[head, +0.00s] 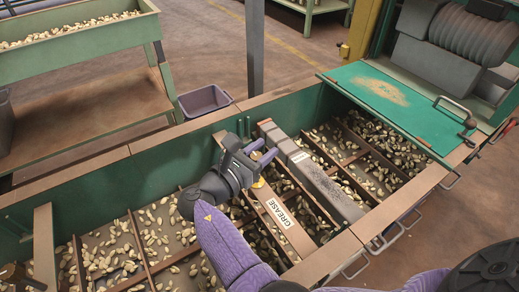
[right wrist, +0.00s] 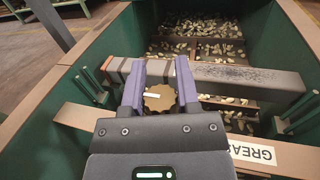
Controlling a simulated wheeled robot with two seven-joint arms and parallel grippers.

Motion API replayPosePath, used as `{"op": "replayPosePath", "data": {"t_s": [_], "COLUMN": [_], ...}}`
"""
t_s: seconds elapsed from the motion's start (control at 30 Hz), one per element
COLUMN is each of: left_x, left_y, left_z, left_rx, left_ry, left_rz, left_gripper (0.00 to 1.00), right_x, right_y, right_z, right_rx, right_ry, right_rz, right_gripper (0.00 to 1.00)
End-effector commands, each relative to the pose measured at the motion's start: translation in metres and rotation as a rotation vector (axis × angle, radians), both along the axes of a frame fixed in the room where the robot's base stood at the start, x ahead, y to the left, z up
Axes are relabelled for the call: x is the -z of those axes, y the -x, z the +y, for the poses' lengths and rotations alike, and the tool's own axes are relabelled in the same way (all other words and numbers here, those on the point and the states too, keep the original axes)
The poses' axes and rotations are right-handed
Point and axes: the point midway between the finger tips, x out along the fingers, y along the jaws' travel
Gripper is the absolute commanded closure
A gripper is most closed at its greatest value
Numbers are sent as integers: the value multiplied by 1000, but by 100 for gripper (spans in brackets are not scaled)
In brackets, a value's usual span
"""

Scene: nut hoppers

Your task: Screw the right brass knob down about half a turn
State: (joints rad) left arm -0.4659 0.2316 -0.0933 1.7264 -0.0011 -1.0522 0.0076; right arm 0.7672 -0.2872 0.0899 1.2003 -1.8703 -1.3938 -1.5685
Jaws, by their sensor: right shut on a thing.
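The brass knob (right wrist: 160,98) is a round, ridged disc with a small white mark, seen in the right wrist view between my right gripper's two purple fingers (right wrist: 159,80). The fingers are shut on it, one at each side. In the head view my right gripper (head: 262,156) reaches over the brown crossbar (head: 283,219) with the GREASE label, and only a small yellow bit of the knob (head: 258,183) shows beneath it. The knob's lower part and stem are hidden.
The green hopper (head: 150,170) holds many nuts between brown dividers. A grey, dusty bar (head: 318,180) crosses it just beyond the gripper. A green board (head: 385,105) covers its far right end. A grey bin (head: 203,100) and a green cart (head: 80,55) stand behind.

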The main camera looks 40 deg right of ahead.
Motion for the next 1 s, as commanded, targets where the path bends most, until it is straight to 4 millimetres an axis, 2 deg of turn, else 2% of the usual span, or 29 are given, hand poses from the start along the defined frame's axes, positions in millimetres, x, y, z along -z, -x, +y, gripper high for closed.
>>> {"op": "replayPosePath", "data": {"t_s": [0.4, 0.6, 1.0], "left_x": [-6, -7, -7], "left_y": [-8, -7, -7], "left_z": [-1, -1, -1], "left_rx": [1, 1, 1], "left_ry": [-2, -3, -2], "left_rz": [-6, -2, -5], "left_gripper": [41, 41, 41], "right_x": [1, 2, -1], "right_y": [2, 0, 8], "right_z": [1, 5, 0], "right_rx": [311, 377, 467], "right_ry": [-6, -22, 0], "right_rz": [-3, -7, -3], "right_gripper": [100, 100, 100]}}
